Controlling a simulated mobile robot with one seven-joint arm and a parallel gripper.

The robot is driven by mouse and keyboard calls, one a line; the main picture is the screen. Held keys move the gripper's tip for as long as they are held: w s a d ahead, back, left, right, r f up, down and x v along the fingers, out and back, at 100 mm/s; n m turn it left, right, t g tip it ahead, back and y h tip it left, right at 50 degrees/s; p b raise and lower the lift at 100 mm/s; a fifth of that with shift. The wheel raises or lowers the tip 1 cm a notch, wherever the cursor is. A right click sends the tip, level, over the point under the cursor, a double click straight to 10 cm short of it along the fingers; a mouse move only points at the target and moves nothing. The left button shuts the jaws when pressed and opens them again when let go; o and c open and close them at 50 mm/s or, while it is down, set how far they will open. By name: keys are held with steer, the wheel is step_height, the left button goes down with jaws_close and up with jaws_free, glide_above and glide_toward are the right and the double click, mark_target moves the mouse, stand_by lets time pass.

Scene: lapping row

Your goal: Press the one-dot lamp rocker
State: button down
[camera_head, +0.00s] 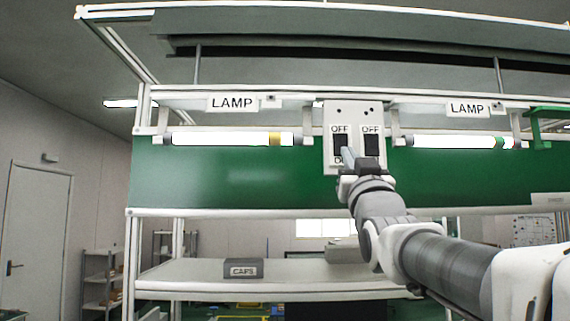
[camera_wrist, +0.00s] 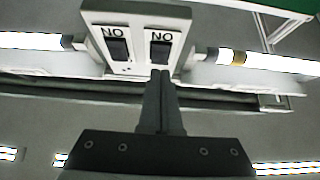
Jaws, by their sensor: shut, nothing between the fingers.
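A white switch plate (camera_head: 331,106) with two dark rockers is fixed on the green panel. The left rocker (camera_head: 340,142) has one dot above it; the right rocker (camera_head: 371,145) has what looks like two dots. OFF is printed above both. In the wrist view the plate (camera_wrist: 137,13) is upside down, so the one-dot rocker (camera_wrist: 160,53) is on the right and the other rocker (camera_wrist: 118,50) on the left. My gripper (camera_head: 347,154) is shut and empty, its tips at the lower part of the one-dot rocker. It also shows in the wrist view (camera_wrist: 160,73). I cannot tell whether it touches.
Two lit tube lamps flank the plate: the left tube (camera_head: 220,139) has a yellow band, the right tube (camera_head: 450,141) green and red bands. LAMP signs hang above. A box marked CAPS (camera_head: 243,269) sits on the bench (camera_head: 185,270) below. The space before the panel is clear.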

steer(key=w+f+b+v, duration=0.1)
steer(key=b+v, duration=0.3)
steer(key=v, duration=0.5)
steer(key=shift+f, duration=0.7)
steer(key=shift+s, duration=0.1)
steer(key=s+f+g, duration=0.3)
steer(key=f+g, duration=0.8)
steer(key=f, duration=1.4)
steer(key=s+f+g, duration=0.9)
steer(key=s+f, duration=0.8)
steer(key=f, duration=0.3)
steer(key=shift+f, duration=0.1)
